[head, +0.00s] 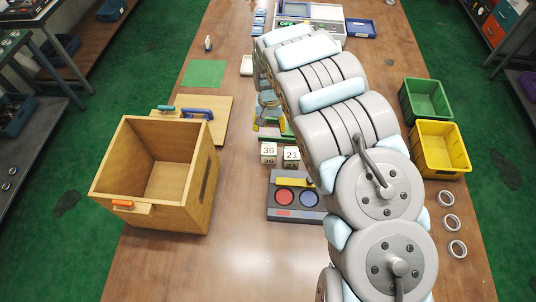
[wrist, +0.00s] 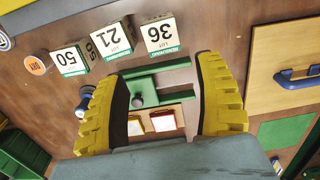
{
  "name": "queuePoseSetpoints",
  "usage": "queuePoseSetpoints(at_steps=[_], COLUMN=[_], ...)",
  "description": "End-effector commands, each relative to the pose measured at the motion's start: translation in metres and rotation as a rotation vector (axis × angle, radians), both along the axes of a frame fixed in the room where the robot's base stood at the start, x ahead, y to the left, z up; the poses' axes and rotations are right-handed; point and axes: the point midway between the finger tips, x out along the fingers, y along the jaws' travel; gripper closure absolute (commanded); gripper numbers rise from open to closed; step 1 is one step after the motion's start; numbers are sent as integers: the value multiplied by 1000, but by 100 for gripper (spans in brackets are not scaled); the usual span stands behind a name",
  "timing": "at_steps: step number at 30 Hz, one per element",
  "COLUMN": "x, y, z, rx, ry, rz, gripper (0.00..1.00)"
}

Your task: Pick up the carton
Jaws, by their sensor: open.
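Several small white cartons with printed lot numbers stand on the wooden table. In the head view, carton 36 (head: 268,152) and carton 21 (head: 291,156) stand side by side, just in front of my gripper (head: 269,117). In the wrist view, carton 36 (wrist: 160,37), carton 21 (wrist: 112,40) and carton 50 (wrist: 70,59) lie in a row beyond the fingertips, with another partly hidden between 21 and 50. My gripper (wrist: 163,70) is open, its yellow fingers apart and no carton between them. A green-barred fixture (wrist: 158,69) with a knob shows between the fingers.
A large wooden bin (head: 195,185) stands at left, beside a wooden board (head: 220,125). A dark panel with red and blue discs (head: 297,215) lies in front of the cartons. Green (head: 425,100) and yellow bins (head: 440,150) and metal rings (head: 451,223) are at right, beyond my arm.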

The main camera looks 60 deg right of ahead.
Motion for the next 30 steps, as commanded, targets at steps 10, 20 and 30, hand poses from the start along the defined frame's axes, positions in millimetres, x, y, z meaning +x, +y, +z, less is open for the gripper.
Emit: queuePoseSetpoints(at_steps=[10, 20, 30], x=[0, 1, 1], y=[0, 0, 0], z=[-47, -79, -104], rx=[-1, 1, 0], ry=[-1, -2, -2], rz=[2, 0, 0], gripper=[30, 30, 30])
